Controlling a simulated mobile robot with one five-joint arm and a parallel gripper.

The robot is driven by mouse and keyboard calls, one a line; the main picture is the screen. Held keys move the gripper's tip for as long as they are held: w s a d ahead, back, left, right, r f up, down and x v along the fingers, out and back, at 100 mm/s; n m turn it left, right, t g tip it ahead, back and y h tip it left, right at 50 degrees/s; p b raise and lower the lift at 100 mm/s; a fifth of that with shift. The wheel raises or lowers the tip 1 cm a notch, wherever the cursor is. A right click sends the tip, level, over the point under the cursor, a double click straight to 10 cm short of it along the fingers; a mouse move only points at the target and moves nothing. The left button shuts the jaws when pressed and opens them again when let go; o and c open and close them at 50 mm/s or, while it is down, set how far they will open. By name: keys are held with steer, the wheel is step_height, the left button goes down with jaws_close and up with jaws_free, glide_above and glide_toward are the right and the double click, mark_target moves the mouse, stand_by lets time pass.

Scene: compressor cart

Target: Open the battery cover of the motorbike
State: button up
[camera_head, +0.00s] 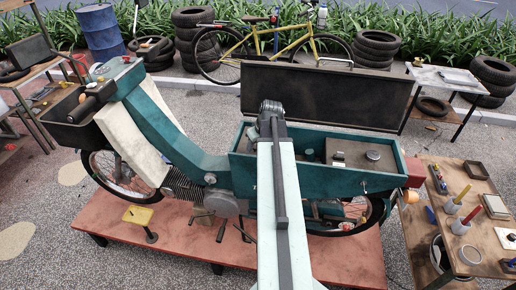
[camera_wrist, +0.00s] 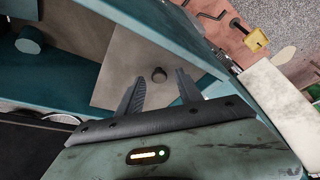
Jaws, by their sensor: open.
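The motorbike (camera_head: 205,160) is teal with white leg shields and stands on a low red platform. Its long body compartment (camera_head: 385,183) is open at the top. In the wrist view, a flat grey-brown panel (camera_wrist: 112,88) with a small dark round knob (camera_wrist: 159,74) lies at the compartment's front end; it looks like the battery cover and appears to lie flat. My gripper (camera_wrist: 159,77) is open above the panel, its two dark fingers on either side of the knob in the picture. I cannot tell their height above it. My arm hides this spot in the head view.
The raised black seat (camera_head: 325,95) stands upright behind the compartment. Inside are a grey tank with a round cap (camera_head: 373,155) and a teal cylinder (camera_wrist: 29,42). A wooden bench (camera_head: 478,240) with tools stands at right. Tyres and a yellow bicycle (camera_head: 265,45) are behind.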

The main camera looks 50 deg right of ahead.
steer(key=shift+r, duration=0.1)
jaws_close()
stand_by(1.2)
